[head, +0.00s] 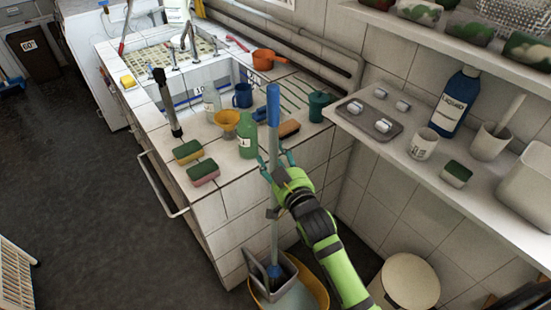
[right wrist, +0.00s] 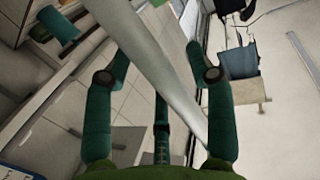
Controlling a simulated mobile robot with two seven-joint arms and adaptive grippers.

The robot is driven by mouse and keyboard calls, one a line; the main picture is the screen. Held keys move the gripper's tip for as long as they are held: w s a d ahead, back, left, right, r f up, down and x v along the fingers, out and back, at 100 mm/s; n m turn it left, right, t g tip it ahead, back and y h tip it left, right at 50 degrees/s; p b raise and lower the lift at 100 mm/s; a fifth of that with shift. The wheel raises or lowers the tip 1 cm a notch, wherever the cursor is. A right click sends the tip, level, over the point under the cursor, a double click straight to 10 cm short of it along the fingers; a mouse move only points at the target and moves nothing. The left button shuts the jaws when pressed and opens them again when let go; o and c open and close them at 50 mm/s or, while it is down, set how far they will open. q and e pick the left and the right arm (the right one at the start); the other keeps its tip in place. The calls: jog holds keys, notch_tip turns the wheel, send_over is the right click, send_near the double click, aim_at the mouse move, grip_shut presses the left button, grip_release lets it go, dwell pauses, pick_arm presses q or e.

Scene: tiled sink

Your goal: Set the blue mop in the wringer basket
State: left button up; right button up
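The blue mop stands nearly upright in the head view. Its blue grip (head: 273,104) is at the top, and its pale pole (head: 275,222) runs down to a blue collar (head: 274,270). Its lower end reaches into the grey wringer basket (head: 288,290) on the yellow bucket (head: 319,283); the basket walls partly hide it, so I cannot see how deep it sits. My right gripper (head: 276,164) is open, with its fingers on either side of the pole. In the right wrist view the pole (right wrist: 150,65) passes between the spread fingers (right wrist: 158,62). My left gripper is not in view.
The tiled counter (head: 226,178) stands left of the mop, holding sponges (head: 203,172), a green bottle (head: 247,138) and a yellow funnel (head: 227,121). A wall shelf (head: 400,150) is at right. A round lidded bin (head: 409,280) stands below it.

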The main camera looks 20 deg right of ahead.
jog(key=shift+r, duration=0.15)
jog(key=s+r+b, duration=0.1)
jog(key=s+b, duration=0.1)
jog(key=s, duration=1)
jog(key=shift+d, duration=0.4)
